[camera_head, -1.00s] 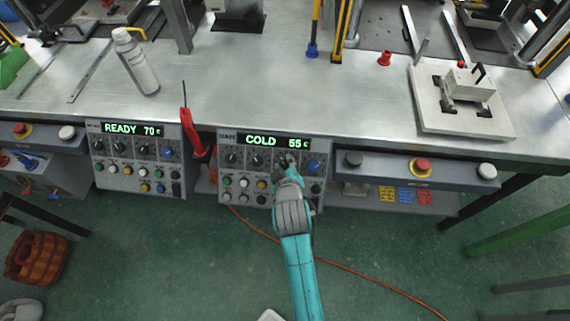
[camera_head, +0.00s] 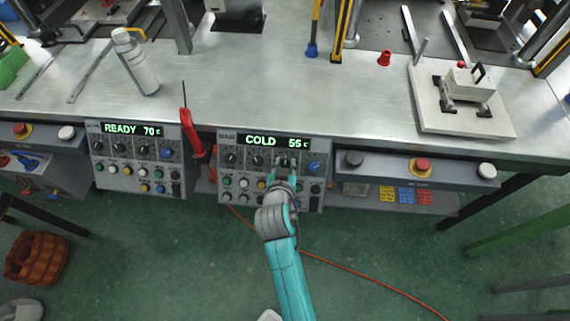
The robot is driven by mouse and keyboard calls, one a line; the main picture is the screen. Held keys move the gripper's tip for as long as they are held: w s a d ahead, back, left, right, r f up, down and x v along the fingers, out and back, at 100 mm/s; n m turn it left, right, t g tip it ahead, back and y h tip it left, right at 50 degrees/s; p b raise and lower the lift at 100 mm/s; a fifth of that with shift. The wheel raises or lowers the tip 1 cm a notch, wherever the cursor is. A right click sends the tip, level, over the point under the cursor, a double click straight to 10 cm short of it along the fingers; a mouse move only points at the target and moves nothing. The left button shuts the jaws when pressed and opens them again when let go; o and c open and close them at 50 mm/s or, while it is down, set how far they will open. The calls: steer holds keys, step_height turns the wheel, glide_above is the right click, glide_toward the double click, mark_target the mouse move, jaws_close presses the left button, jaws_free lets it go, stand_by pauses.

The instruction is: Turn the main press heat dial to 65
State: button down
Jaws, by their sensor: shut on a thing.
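The main press control panel (camera_head: 222,196) hangs at the table's front edge, centre. Its green display (camera_head: 275,141) reads COLD and a number that looks like 55 or 56. Below it is a row of dark dials and one blue knob (camera_head: 314,167). My gripper (camera_head: 283,166) is at the third dark dial (camera_head: 286,162), its fingers on either side of it and shut on it. The fingers partly hide the dial and nearby buttons, so I cannot read its pointer.
A second panel (camera_head: 137,185) at left reads READY 70. A red-handled tool (camera_head: 191,132) stands between the panels. Right of the main panel is a box with a red button (camera_head: 420,166). An orange cable (camera_head: 350,275) crosses the floor.

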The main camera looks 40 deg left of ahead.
steer(key=shift+m, duration=0.5)
steer(key=c, duration=0.8)
jaws_free()
steer(key=shift+c, duration=0.2)
steer(key=v, duration=1.2)
steer(key=shift+s+a, duration=0.1)
